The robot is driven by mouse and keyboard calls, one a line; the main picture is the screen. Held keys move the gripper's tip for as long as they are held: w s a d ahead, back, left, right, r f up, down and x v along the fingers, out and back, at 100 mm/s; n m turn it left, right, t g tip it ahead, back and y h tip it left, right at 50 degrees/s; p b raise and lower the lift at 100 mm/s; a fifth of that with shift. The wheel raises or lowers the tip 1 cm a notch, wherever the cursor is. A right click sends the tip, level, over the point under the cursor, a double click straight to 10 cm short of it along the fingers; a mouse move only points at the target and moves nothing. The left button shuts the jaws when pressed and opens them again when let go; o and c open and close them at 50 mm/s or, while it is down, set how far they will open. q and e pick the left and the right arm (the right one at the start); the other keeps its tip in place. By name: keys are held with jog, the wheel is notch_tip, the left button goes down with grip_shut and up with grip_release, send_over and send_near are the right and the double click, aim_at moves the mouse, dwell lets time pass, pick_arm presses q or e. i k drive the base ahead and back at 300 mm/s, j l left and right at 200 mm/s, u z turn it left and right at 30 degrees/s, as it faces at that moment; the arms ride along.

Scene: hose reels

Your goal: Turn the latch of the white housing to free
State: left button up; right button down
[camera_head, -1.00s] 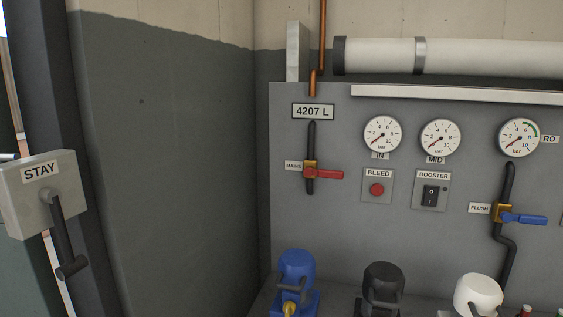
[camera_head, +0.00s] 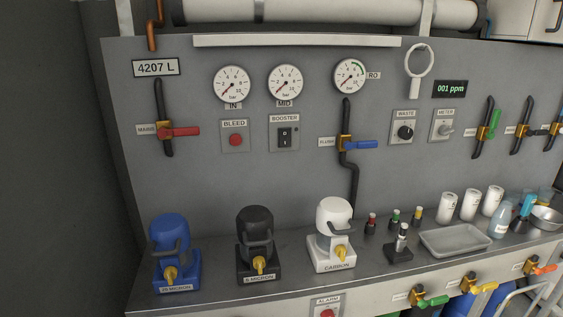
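The white housing (camera_head: 333,217) stands on the counter, with a base plate labelled CARBON. Neither of my grippers is in view.
The counter (camera_head: 220,290) has a tray (camera_head: 455,240), small bottles and white canisters (camera_head: 447,207) to the right of the housings. The grey panel (camera_head: 230,185) behind carries gauges, a red-handled valve (camera_head: 180,132) and a blue-handled valve (camera_head: 360,144). Space in front of the housings looks clear.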

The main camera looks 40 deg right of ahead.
aim_at(340, 251)
jog(key=z, duration=1.7)
